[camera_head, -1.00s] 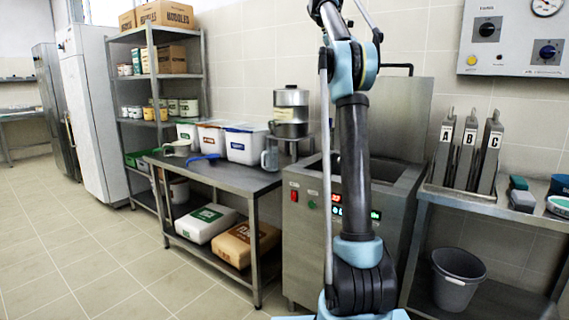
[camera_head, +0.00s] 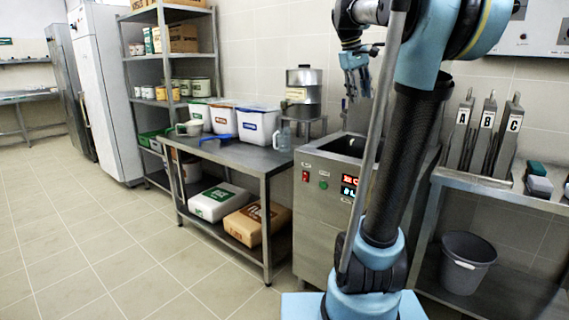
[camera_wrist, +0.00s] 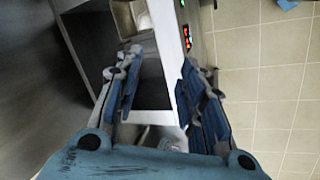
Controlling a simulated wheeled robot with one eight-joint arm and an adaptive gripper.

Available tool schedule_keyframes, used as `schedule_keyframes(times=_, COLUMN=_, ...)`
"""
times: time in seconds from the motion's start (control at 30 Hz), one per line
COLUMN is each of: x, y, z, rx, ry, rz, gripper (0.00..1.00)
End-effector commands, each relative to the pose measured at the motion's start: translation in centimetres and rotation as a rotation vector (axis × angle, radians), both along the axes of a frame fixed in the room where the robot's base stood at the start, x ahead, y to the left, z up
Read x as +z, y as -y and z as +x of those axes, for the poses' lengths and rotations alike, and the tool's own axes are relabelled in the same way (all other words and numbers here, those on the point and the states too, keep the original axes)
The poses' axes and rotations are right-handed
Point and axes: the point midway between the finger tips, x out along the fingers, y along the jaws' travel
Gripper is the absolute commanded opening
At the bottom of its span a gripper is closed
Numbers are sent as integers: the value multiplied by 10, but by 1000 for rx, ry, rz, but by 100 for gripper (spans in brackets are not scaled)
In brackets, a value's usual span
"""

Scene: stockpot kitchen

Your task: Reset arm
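My gripper (camera_head: 356,78) hangs at the end of my bent arm, in front of the tiled wall and above the steel stockpot unit in the head view. In the wrist view my gripper (camera_wrist: 155,88) has its two blue-padded fingers apart, with a clear gap between them and nothing held. Through that gap the steel furniture and floor show some way off. The steel stockpot unit (camera_head: 322,205) with red and green buttons and lit displays is partly hidden behind my arm.
Labelled A, B, C holders (camera_head: 487,125) stand on the right-hand bench, with a grey bucket (camera_head: 466,262) below. The tiled floor (camera_head: 110,255) at left is clear.

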Motion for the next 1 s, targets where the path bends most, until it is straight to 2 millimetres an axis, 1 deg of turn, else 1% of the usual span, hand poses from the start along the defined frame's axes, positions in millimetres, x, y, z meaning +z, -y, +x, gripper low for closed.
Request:
schedule_keyframes(times=0.03, x=-16, y=-3, z=-15, rx=-15, ry=6, rz=15, gripper=36)
schedule_keyframes(times=0.17, x=-56, y=-12, z=-51, rx=-58, ry=23, rz=59, gripper=36)
schedule_keyframes(times=0.37, x=-124, y=-25, z=-106, rx=-126, ry=47, rz=128, gripper=36)
schedule_keyframes(times=0.4, x=-138, y=-28, z=-117, rx=-140, ry=53, rz=142, gripper=36)
schedule_keyframes(times=0.57, x=-198, y=-38, z=-161, rx=-196, ry=69, rz=197, gripper=36)
schedule_keyframes(times=0.6, x=-214, y=-41, z=-172, rx=-209, ry=72, rz=211, gripper=36)
schedule_keyframes(times=0.67, x=-237, y=-45, z=-188, rx=-231, ry=77, rz=232, gripper=36)
schedule_keyframes(times=0.7, x=-253, y=-48, z=-198, rx=-245, ry=80, rz=245, gripper=36)
schedule_keyframes(times=0.77, x=-277, y=-52, z=-214, rx=-266, ry=84, rz=266, gripper=36)
schedule_keyframes(times=0.8, x=-293, y=-54, z=-224, rx=-280, ry=87, rz=278, gripper=36)
schedule_keyframes(times=0.9, x=-327, y=-60, z=-246, rx=-310, ry=91, rz=308, gripper=36)
schedule_keyframes(times=1.0, x=-354, y=-64, z=-262, rx=-333, ry=95, rz=330, gripper=36)
